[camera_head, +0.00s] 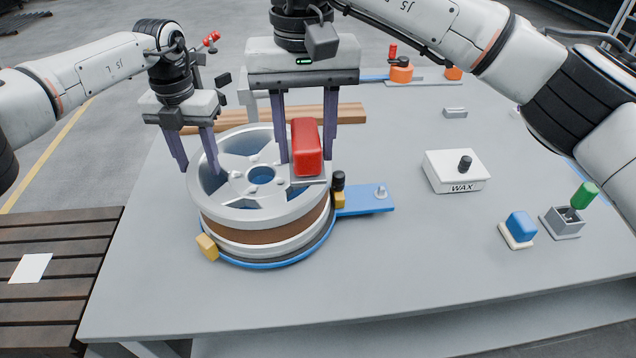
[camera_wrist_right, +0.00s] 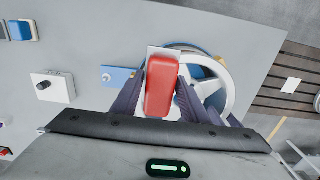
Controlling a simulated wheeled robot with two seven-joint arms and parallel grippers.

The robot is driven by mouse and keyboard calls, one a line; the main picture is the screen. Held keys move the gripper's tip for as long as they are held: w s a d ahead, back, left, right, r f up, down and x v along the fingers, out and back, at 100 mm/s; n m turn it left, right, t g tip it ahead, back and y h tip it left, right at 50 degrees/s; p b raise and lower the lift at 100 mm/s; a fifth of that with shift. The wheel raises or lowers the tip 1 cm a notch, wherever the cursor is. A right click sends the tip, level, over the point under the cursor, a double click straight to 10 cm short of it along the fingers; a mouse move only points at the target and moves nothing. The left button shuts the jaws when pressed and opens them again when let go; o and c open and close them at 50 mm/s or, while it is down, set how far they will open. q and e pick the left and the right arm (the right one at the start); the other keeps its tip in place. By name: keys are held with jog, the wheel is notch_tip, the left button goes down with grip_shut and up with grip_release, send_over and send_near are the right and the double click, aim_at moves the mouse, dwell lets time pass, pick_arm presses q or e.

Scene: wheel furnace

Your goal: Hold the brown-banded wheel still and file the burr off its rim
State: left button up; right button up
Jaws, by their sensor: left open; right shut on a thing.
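The silver spoked wheel (camera_head: 228,207) with a brown band (camera_head: 268,236) lies flat on a round blue fixture on the table. My left gripper (camera_head: 196,168) is open at the wheel's left back rim, with a finger on each side of it; contact is unclear. My right gripper (camera_head: 306,160) is shut on a red-handled file (camera_head: 307,143), held upright over the wheel's right rim. Its grey plate (camera_head: 309,182) is low, close to the rim; I cannot tell if they touch. The red handle (camera_wrist_right: 160,88) fills the gap between the fingers in the right wrist view. I cannot make out the burr.
Yellow clamps (camera_head: 207,246) and a blue arm (camera_head: 366,200) of the fixture sit around the wheel. A WAX box (camera_head: 456,171), a blue block (camera_head: 521,226) and a green-handled tool (camera_head: 584,195) stand on the right. Wooden bars (camera_head: 345,113) lie behind. The table front is clear.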

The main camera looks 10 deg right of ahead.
pick_arm(q)
jog(key=shift+r, duration=2.75)
jog(key=shift+r, duration=0.1)
notch_tip(320, 180, up, 7)
jog(key=shift+r, duration=0.15)
